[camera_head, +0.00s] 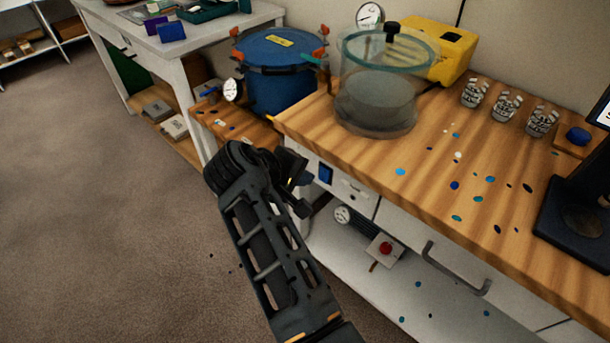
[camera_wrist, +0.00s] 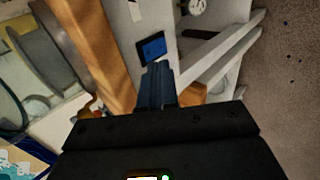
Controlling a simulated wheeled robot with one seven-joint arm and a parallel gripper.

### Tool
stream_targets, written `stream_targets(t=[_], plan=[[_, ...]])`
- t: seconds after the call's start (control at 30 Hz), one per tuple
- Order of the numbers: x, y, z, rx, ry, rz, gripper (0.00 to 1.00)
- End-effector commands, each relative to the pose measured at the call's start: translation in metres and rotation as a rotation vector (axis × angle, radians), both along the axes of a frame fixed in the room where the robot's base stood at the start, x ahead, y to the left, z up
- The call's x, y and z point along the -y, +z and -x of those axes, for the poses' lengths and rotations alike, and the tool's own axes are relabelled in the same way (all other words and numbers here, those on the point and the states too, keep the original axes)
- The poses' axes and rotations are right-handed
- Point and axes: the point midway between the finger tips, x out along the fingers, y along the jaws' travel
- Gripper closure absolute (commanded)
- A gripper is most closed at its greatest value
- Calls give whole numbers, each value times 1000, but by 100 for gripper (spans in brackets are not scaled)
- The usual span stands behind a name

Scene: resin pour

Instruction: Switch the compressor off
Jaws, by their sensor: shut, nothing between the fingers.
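My gripper (camera_head: 303,182) is shut and empty in front of the left end of the bench's white front. In the wrist view its closed fingers (camera_wrist: 157,84) point at a blue square switch plate (camera_wrist: 152,48), close to its edge; I cannot tell whether they touch. The blue plate also shows in the head view (camera_head: 325,173), just right of my gripper. A round gauge (camera_head: 343,215) and a light box with a red button (camera_head: 385,248) are on the lower shelf, with a dark body behind. They may belong to the compressor; no label is readable.
The wooden bench top (camera_head: 430,190) overhangs just above my gripper. It bears a clear vacuum chamber (camera_head: 377,105), a yellow unit (camera_head: 440,50) and several cups. A blue pressure pot (camera_head: 278,85) stands to the left. Open floor (camera_head: 110,220) lies left of my arm.

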Motion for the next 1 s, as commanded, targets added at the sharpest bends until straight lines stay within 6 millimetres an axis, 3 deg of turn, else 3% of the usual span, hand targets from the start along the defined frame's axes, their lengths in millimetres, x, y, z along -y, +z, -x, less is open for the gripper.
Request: stream_targets(t=[0.5,1.0], plan=[[-26,60,34,-1,-1,0,100],[-29,68,39,-2,-1,1,100]])
